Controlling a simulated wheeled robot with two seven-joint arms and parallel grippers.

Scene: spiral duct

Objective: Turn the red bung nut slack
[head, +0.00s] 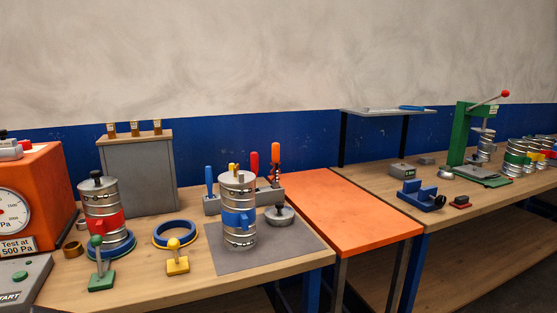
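A spiral duct with a red band (103,222) stands upright at the left of the bench, in a blue ring (121,249). On its top sits a grey bung with a dark knob or nut (96,176); I see no clearly red nut, and the detail is too small to tell how tight it is. A similar loose grey bung (279,217) with a dark knob lies on the grey mat, beside a duct with a blue band (238,219). Neither of my grippers is in view.
An orange test box with a gauge (15,205) stands at the far left. Green (101,279) and yellow (178,265) knobbed stands are at the front. An orange table (340,212) is bare. A green press (466,135) and several ducts stand on the right bench.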

